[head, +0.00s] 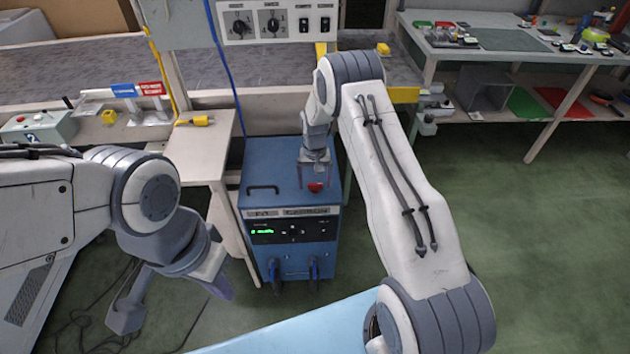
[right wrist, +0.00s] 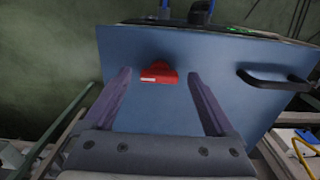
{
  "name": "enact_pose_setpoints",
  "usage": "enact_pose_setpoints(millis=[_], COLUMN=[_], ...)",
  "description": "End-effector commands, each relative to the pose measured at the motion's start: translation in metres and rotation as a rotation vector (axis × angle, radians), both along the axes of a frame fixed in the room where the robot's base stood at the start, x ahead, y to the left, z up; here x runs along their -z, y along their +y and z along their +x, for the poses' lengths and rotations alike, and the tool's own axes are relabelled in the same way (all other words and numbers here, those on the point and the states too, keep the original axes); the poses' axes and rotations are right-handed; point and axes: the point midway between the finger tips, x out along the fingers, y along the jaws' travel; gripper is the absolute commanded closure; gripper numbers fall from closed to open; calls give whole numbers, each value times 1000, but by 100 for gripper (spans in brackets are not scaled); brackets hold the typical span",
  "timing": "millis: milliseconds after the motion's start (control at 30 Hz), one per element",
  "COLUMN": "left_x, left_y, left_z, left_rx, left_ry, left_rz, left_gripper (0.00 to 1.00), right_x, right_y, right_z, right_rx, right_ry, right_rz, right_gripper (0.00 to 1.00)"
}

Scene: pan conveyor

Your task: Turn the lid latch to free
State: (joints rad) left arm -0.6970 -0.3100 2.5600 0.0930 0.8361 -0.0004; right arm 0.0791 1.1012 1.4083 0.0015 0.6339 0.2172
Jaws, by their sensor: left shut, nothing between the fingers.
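The red lid latch (head: 315,187) is on the top lid of a blue cabinet (head: 275,170), near its front edge. In the right wrist view the latch (right wrist: 160,70) is a small red knob with a pale mark on its near side. My right gripper (head: 314,170) is above the lid at the latch. Its two fingers are spread apart, with the latch seen between them and clear of both (right wrist: 158,85). My left gripper (head: 222,288) hangs left of the cabinet, shut and empty, apart from everything.
A black handle (head: 263,189) stands on the lid left of the latch. The cabinet front has a panel with a green display (head: 262,232). A pale side table (head: 205,145) stands close on the left. Green floor is free on the right.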

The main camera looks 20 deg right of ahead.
Motion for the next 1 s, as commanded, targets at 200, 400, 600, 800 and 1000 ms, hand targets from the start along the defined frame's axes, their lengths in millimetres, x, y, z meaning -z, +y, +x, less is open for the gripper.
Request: enact_pose_setpoints(millis=[200,400,600,800,1000], left_x=[0,2,5,7,7], left_y=[0,0,0,0,0], left_z=[0,0,0,0,0], left_rx=[0,0,0,0,0], left_ry=[0,0,0,0,0], left_rz=[0,0,0,0,0], left_gripper=[100,100,100,100,100], right_x=[0,-16,-55,-89,-104], right_y=[0,0,0,0,0], right_z=[0,2,2,1,1], right_rx=[-2,-2,-2,-2,-1], right_ry=[-2,-6,-7,-4,-2], right_rz=[-1,-1,-1,-1,-1], right_gripper=[10,10,10,10,10])
